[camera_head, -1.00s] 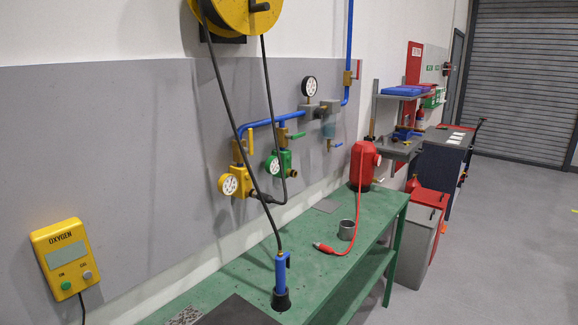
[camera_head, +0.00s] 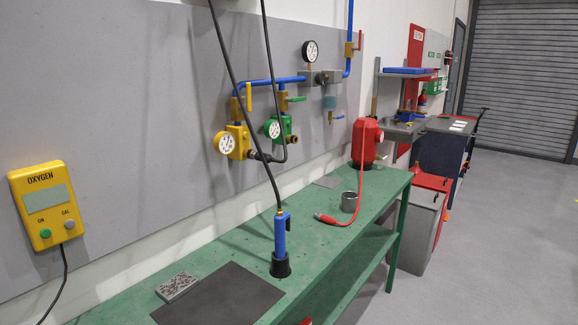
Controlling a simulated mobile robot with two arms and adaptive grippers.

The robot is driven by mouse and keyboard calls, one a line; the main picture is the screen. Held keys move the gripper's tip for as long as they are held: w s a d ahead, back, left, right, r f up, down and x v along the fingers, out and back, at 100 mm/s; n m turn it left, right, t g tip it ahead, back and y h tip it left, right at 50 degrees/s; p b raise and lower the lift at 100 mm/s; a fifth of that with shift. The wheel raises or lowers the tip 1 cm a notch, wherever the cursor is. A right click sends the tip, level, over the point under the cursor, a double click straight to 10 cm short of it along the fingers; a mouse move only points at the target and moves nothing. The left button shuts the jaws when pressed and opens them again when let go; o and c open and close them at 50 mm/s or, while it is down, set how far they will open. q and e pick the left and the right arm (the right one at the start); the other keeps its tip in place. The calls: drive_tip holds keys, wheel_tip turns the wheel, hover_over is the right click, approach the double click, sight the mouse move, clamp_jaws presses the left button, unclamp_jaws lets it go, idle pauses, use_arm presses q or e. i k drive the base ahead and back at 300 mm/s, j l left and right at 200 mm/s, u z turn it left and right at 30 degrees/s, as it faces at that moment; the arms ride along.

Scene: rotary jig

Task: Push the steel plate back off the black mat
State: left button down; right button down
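The black mat (camera_head: 228,300) lies flat on the green workbench at the bottom of the view, and its near part is cut off by the frame edge. A small speckled grey plate (camera_head: 177,286), which looks like the steel plate, lies at the mat's back left edge. It seems to lie along that edge; I cannot tell whether it overlaps the mat or only touches it. No part of the mat that shows has anything else lying on it. Neither of my grippers is in view.
A blue hand tool (camera_head: 281,243) on a black foot stands by the mat's right corner, with a cable running up. An oxygen box (camera_head: 47,205) hangs on the wall.

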sight(179, 284)
drive_tip(key=u, duration=0.35)
drive_tip(key=i+l+u, duration=0.15)
drive_tip(key=l+u, duration=0.3)
drive_tip(key=l, duration=0.25)
drive_tip(key=l+u, duration=0.4)
drive_tip(key=l, duration=0.35)
drive_tip(key=i+l+u, duration=0.1)
drive_tip(key=l, duration=1.35)
